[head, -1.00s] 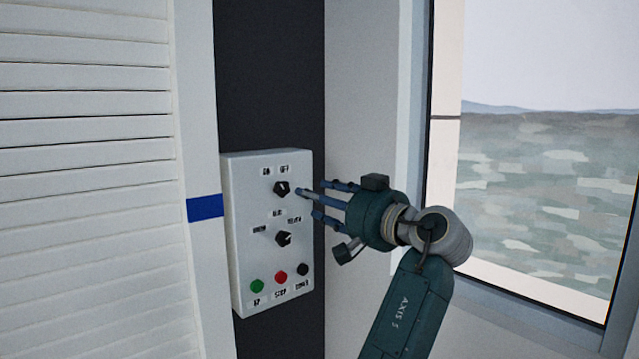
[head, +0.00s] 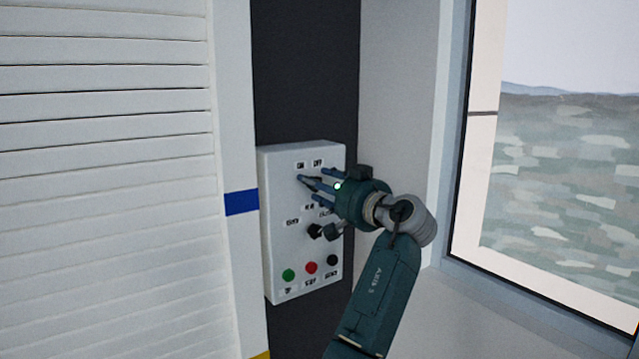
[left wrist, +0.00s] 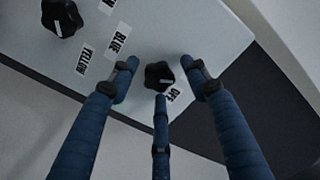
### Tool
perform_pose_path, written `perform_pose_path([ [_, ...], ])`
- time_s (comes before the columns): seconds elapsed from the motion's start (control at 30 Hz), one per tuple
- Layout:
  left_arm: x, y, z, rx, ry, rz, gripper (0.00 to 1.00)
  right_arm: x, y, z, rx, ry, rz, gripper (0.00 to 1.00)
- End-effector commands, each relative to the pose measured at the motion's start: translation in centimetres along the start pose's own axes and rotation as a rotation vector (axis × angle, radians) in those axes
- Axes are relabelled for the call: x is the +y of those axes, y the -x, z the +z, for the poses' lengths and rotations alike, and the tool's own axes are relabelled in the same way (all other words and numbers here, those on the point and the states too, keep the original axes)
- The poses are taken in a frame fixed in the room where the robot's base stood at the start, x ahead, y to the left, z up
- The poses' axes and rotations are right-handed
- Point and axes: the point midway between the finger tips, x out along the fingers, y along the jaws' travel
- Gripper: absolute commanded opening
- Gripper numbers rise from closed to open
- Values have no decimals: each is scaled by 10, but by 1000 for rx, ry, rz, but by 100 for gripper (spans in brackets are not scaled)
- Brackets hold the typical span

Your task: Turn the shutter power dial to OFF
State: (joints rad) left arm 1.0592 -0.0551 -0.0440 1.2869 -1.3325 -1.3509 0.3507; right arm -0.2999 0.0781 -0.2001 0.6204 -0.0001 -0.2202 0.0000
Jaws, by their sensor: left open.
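The upper dial, the shutter power dial, is a black knob on the white control box (head: 280,215). In the left wrist view the dial (left wrist: 157,74) sits between my left gripper's (left wrist: 158,78) three blue fingers, beside an OFF label (left wrist: 172,93). Contact and the dial's exact setting cannot be told. In the head view my left gripper (head: 309,180) is open in front of the box, its fingers largely covering the dial. The ON label (head: 300,165) and OFF label (head: 317,163) show above it. My right gripper is not in view.
A second black dial (head: 315,231) is below, near my gripper; it also shows in the left wrist view (left wrist: 62,17) near BLUE and YELLOW labels. Green (head: 289,275), red (head: 311,268) and black (head: 333,261) buttons line the bottom. A slatted shutter (head: 105,170) stands left, a window right.

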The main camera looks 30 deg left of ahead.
Motion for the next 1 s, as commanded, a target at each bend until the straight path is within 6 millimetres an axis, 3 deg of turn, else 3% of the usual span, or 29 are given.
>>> perform_pose_path([
  [0.07,0,0,0,0,0,0,45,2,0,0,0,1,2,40],
  [0.27,0,0,0,1,0,0,5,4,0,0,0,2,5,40],
  [0.67,-1,0,-2,4,-58,-1,4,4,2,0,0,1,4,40],
  [1.0,-1,1,-6,8,-304,-3,4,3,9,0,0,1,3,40],
])
